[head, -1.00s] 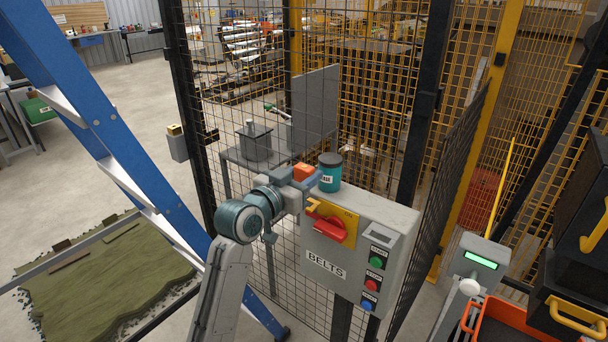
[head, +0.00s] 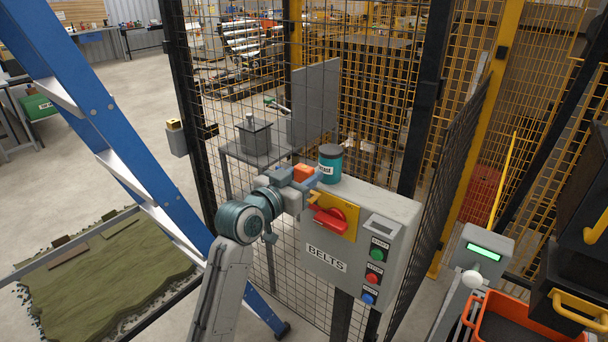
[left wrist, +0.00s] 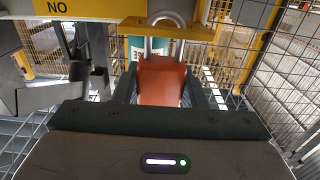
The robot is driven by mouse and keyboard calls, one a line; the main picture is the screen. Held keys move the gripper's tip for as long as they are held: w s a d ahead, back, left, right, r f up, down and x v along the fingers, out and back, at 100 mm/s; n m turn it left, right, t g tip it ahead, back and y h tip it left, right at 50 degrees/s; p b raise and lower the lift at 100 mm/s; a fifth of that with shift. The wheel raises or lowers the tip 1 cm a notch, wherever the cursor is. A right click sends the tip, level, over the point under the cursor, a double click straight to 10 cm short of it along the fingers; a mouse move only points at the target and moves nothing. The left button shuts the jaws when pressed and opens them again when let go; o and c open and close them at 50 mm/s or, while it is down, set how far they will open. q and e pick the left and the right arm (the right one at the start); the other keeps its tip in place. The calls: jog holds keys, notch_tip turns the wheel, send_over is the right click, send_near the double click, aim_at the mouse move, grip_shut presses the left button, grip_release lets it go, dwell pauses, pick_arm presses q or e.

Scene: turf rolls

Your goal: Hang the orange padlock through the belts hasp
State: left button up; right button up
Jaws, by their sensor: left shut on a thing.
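The orange padlock (head: 303,173) is in my left gripper (head: 305,182), beside the top left edge of the grey BELTS box (head: 375,203). In the left wrist view the padlock's orange body (left wrist: 161,82) sits between the two fingers, upright, with its pale metal shackle (left wrist: 166,17) upward. The yellow hasp (head: 313,198) juts from the yellow plate by the red switch handle (head: 330,225). In the wrist view a yellow bar (left wrist: 195,33) lies at the shackle's height and overlaps it; I cannot tell whether the shackle passes through. My right gripper is not in view.
A teal can (head: 330,164) with a dark lid stands on the box, close to the padlock. Black mesh fencing (head: 270,210) runs behind the box. A blue ladder (head: 105,130) stands at left. Green, red and blue buttons (head: 373,279) are on the box's right side.

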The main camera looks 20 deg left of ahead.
pick_arm(q)
jog(key=shift+f+b, duration=0.75)
jog(key=shift+f, duration=0.45)
jog(key=o, duration=1.1)
jog(key=shift+s, duration=0.1)
jog(key=b+v, duration=0.3)
jog(key=v, duration=0.7)
jog(key=shift+s, duration=0.3)
jog(key=shift+a, duration=0.15)
